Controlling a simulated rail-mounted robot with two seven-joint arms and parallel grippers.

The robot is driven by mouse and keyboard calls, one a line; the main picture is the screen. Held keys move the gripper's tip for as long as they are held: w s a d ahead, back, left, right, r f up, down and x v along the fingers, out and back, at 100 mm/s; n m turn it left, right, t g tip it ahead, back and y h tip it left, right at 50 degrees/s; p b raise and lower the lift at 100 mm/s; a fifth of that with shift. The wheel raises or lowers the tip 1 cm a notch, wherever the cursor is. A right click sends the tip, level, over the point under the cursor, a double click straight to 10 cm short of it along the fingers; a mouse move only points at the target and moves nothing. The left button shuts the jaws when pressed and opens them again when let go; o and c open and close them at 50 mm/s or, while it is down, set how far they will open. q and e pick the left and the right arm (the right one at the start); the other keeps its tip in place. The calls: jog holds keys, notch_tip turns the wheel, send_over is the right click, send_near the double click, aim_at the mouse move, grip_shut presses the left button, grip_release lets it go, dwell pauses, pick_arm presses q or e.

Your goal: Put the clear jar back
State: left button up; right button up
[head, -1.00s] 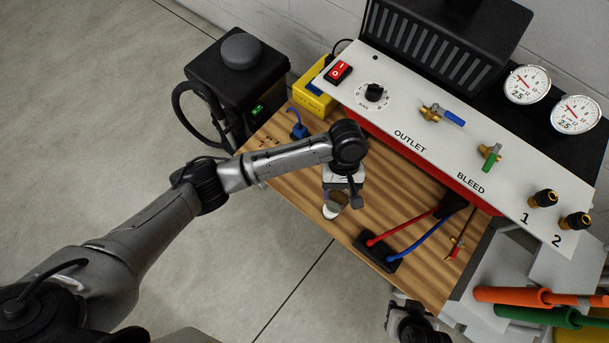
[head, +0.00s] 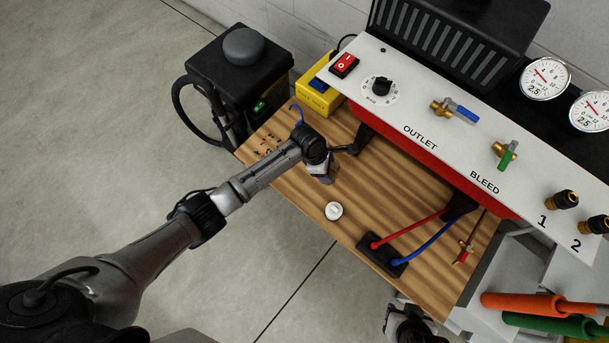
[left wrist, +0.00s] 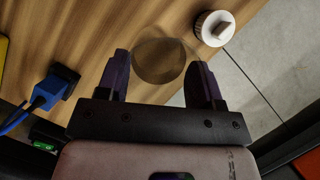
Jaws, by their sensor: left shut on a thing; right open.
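The clear jar (left wrist: 158,60) is see-through and round, and shows between the two dark fingers of my left gripper (left wrist: 165,80) in the left wrist view. My left gripper is shut on it. In the head view my left gripper (head: 322,176) is over the wooden bench (head: 365,195), near its back left part, and the arm and hand hide the jar. I cannot tell whether the jar touches the wood. My right gripper (head: 410,325) is open at the bottom edge of the head view, in front of the bench and largely cut off.
A white round knobbed piece (head: 334,211) sits on the bench; it also shows in the left wrist view (left wrist: 214,28). A black block (head: 382,254) with red and blue hoses is to the right. The valve panel (head: 420,115) rises behind. A yellow box (head: 320,95) stands back left.

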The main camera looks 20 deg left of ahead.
pick_arm(q)
jog(key=a+f+b, duration=0.2)
jog(key=s+a+f+b, duration=0.1)
jog(key=a+f+b, duration=0.1)
jog(key=f, duration=0.1)
jog(key=a+f+b, duration=0.2)
jog(key=a+f, duration=0.1)
jog(key=shift+s+f, duration=0.25)
jog(key=shift+s, duration=0.15)
jog(key=shift+r, duration=0.1)
pick_arm(e)
notch_tip(320, 180, down, 7)
jog(key=shift+r, duration=0.2)
pick_arm(q)
jog(key=o, duration=1)
pick_arm(e)
jog(key=shift+d+f, duration=0.1)
pick_arm(q)
jog(key=shift+p+v, duration=3.45)
jog(key=shift+v, duration=2.55)
pick_arm(e)
notch_tip(320, 180, up, 7)
